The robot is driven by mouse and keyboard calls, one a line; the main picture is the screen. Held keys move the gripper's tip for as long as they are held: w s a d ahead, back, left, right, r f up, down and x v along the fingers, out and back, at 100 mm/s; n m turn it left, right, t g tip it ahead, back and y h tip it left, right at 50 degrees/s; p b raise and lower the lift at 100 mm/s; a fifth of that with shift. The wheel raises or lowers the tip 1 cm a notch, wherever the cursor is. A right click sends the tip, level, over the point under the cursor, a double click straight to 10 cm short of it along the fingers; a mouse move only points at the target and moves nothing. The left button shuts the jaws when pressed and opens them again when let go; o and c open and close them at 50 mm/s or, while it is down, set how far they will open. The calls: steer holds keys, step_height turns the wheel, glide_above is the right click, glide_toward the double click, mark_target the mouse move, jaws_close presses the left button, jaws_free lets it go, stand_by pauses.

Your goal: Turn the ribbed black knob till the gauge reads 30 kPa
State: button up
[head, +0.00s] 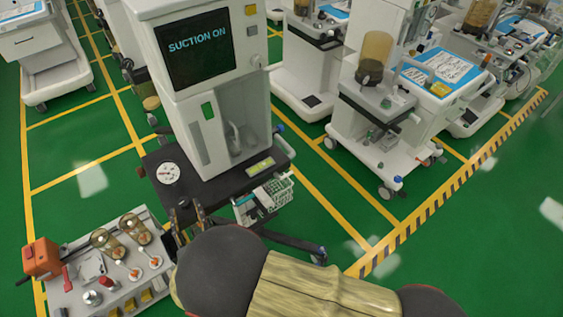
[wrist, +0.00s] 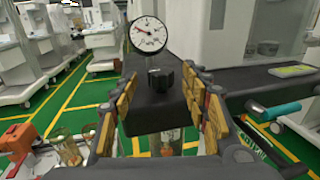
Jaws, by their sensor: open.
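The white round gauge (wrist: 150,35) stands above the dark shelf of the cart in the wrist view. Its red needle points to the upper left; the numbers are too small to read. The black knob (wrist: 160,79) sits just below the gauge, on the near part of the shelf. In the head view the gauge (head: 168,172) lies at the shelf's left end, and my gripper hides the knob. My gripper (wrist: 162,84) is open, with padded fingers left and right of the knob. A gap shows on both sides. In the head view my gripper (head: 188,212) is at the shelf's front edge.
The cart's screen (head: 195,45) reads "SUCTION ON". A tray trolley (head: 75,300) with jars and an orange box stands at the lower left. A white wire basket (head: 265,197) hangs at the shelf's right. Other carts stand behind; green floor is open at the right.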

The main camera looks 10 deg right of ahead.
steer(key=s, duration=0.1)
steer(key=s+d, duration=0.1)
steer(key=shift+s+d+r+p, duration=0.25)
steer(key=shift+s+r+p, duration=0.05)
steer(key=shift+s, duration=0.1)
steer(key=w+d+r+m+g+h, duration=0.1)
steer(key=d+r+m+h, duration=0.3)
steer(key=d, duration=0.5)
steer(key=w+d+r+m+g+h, duration=0.2)
steer(key=w+d+r+m+h, duration=0.2)
steer(key=d, duration=0.5)
steer(key=w+d+r+m+g+h, duration=0.2)
steer(key=d+r+m+h, duration=0.2)
steer(key=d+m+h, duration=0.2)
steer(key=shift+w+d+m, duration=0.3)
steer(key=shift+d+m, duration=0.8)
steer(key=shift+d, duration=0.7)
